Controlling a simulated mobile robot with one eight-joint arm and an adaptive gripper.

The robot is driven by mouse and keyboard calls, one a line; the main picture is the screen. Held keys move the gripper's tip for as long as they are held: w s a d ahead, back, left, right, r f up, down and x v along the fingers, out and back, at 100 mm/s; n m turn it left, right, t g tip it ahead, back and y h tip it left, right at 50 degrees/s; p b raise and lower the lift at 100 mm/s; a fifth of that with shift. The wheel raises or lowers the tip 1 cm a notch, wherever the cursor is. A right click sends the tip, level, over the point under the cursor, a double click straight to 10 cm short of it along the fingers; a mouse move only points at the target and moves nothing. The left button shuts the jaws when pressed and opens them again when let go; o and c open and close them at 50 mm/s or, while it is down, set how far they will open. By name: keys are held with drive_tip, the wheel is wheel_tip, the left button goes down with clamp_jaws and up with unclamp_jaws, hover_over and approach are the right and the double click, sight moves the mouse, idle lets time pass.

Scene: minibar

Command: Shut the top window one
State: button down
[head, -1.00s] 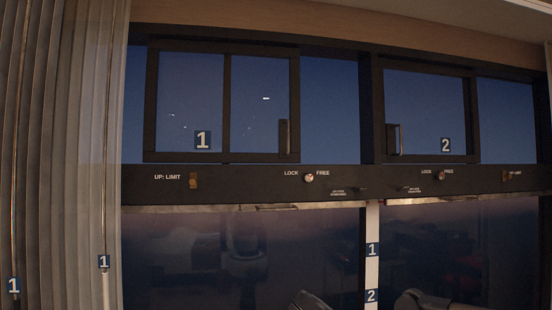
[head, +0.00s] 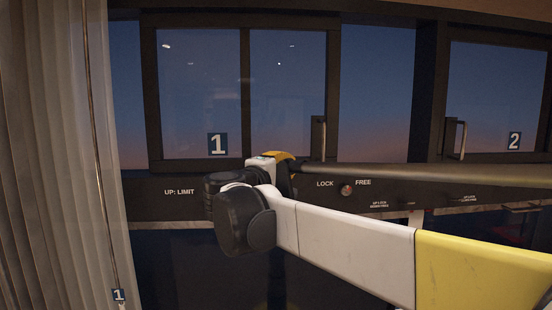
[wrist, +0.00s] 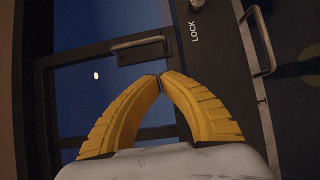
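Top window one (head: 246,90) is a dark-framed sliding pane with a "1" label (head: 218,144) at upper left in the head view. Open sky shows on both sides of its frame. Its upright handle (head: 318,135) is on its right frame edge. In the wrist view, which is turned sideways, the handle (wrist: 140,42) lies just beyond my fingertips. My gripper (wrist: 161,77) has its yellow fingertips together with nothing seen between them. Whether they touch the window frame I cannot tell. In the head view my arm crosses below the window and hides part of the sill.
A dark sill with a LOCK/FREE knob (head: 346,190) runs below. The knob also shows in the wrist view (wrist: 197,4). Top window two (head: 497,95) is at right, past a dark post (head: 427,90). A pale curtain (head: 55,150) hangs at left. A bar handle (wrist: 265,45) is on the lower panel.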

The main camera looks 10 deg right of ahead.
drive_tip(key=p, duration=0.2)
approach(314, 159)
drive_tip(key=d, duration=0.1)
drive_tip(key=d+r+p, duration=0.1)
drive_tip(key=w+d, duration=0.1)
drive_tip(key=shift+d+r+p, duration=0.15)
drive_tip(key=shift+d+p, duration=0.15)
drive_tip(key=d+b, duration=0.4)
drive_tip(key=d, duration=2.6)
drive_tip(key=shift+d, duration=0.2)
drive_tip(key=shift+s+a+r, duration=0.1)
drive_tip(key=shift+s+a, duration=0.05)
